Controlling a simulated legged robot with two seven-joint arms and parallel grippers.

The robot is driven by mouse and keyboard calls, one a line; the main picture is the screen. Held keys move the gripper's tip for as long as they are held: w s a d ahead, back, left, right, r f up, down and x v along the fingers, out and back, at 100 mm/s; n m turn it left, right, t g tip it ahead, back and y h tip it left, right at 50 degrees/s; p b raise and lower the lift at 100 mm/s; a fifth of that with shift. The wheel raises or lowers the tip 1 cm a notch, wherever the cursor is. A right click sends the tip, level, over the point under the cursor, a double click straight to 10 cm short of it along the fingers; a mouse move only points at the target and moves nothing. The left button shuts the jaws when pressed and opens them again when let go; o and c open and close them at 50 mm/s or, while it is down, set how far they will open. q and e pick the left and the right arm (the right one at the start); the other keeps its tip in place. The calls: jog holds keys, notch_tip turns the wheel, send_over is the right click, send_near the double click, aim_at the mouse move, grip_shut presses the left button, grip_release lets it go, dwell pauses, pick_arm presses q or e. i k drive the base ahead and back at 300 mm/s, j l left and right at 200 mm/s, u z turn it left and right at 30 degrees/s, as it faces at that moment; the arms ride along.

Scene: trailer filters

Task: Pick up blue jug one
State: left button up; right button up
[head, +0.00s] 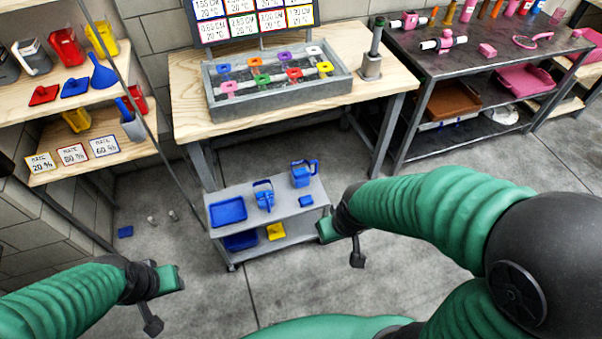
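Two blue vessels stand on the top shelf of a small grey cart. One is a blue jug (303,174) with a side handle at the back right. The other is a blue can-like vessel (264,198) with a raised handle near the middle. I cannot tell which one is called jug one. My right gripper (341,243) is open and empty, just right of the cart's front right corner and apart from both vessels. My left gripper (163,302) is open and empty above the floor at the lower left, well away from the cart.
The cart (285,217) also holds a blue tray (228,212) and a small blue block (306,201). Blue and yellow items lie on its lower shelf. A wooden table (190,105) stands behind it. Small items lie on the floor at left. Floor before the cart is clear.

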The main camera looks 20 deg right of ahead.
aim_at(262, 187)
jog(key=i+l+u, duration=0.1)
jog(key=l+u, duration=0.25)
jog(key=i+l+u, duration=0.1)
jog(key=u, duration=0.2)
jog(key=l+u, duration=0.55)
jog(key=l, duration=1.4)
jog(key=i, duration=0.05)
